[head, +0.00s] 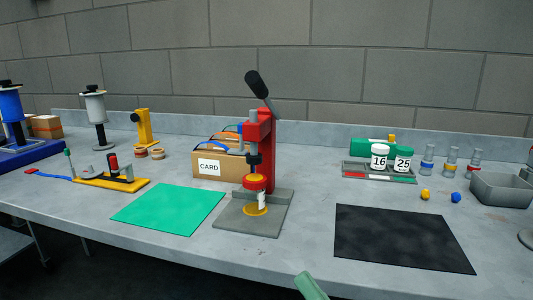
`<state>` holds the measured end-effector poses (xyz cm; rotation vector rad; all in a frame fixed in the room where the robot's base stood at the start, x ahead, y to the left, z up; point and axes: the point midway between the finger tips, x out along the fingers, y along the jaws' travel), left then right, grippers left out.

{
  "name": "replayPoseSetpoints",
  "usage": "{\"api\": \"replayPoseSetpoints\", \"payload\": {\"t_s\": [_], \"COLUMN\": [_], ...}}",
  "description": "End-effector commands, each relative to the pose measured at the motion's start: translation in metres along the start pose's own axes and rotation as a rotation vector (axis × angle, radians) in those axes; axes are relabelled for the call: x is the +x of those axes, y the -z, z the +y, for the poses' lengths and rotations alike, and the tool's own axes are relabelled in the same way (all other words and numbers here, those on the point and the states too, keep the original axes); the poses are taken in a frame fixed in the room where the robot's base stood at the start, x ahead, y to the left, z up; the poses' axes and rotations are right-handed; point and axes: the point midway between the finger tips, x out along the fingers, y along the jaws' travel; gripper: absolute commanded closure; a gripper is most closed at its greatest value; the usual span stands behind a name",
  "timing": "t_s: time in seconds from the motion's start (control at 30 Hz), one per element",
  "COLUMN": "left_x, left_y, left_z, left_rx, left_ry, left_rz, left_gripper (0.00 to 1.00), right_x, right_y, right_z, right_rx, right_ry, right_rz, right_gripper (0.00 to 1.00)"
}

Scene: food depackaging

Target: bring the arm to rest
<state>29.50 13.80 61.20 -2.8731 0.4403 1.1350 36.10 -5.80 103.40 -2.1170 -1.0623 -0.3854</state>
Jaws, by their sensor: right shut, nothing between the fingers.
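Only a pale green tip of my right gripper (310,286) shows, at the bottom edge just right of centre. It is shut and empty, in front of the table's front edge. The rest of that arm is out of frame. My left gripper is not in view.
A red press (260,140) stands mid-table on a grey base, between a green mat (170,209) and a black mat (400,238). Behind are a CARD box (220,165) and a rack with jars marked 16 (379,156) and 25 (403,159). A grey bin (500,190) is at right. Both mats are bare.

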Motion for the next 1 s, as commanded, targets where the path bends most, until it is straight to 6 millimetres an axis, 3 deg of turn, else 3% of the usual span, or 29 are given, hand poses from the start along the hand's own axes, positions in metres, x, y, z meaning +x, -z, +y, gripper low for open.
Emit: {"api": "replayPoseSetpoints", "payload": {"t_s": [0.17, 0.27, 0.43, 0.53, 0.63, 0.67, 0.7, 0.8, 1.0], "left_x": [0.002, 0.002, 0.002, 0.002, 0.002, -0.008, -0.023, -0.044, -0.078], "left_y": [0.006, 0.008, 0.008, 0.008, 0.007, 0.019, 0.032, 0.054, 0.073], "left_z": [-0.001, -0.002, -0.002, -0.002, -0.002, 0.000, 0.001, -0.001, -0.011], "left_rx": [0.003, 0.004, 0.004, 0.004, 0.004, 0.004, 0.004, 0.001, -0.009], "left_ry": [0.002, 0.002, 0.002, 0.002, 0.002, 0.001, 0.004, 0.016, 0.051], "left_rz": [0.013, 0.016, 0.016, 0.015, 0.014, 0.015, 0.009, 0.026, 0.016], "left_gripper": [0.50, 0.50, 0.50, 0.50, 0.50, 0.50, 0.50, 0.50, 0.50], "right_x": [-0.038, -0.077, -0.175, -0.243, -0.316, -0.316, -0.301, -0.292, -0.279], "right_y": [-0.069, -0.112, -0.180, -0.213, -0.238, -0.229, -0.211, -0.190, -0.154], "right_z": [0.067, 0.106, 0.159, 0.175, 0.179, 0.173, 0.165, 0.155, 0.135], "right_rx": [-0.157, -0.231, -0.325, -0.353, -0.367, -0.375, -0.381, -0.384, -0.391], "right_ry": [-0.223, -0.365, -0.611, -0.744, -0.864, -0.877, -0.874, -0.887, -0.912], "right_rz": [-0.209, -0.364, -0.676, -0.870, -1.069, -1.088, -1.071, -1.065, -1.057], "right_gripper": [1.00, 1.00, 1.00, 1.00, 1.00, 1.00, 1.00, 1.00, 1.00]}}
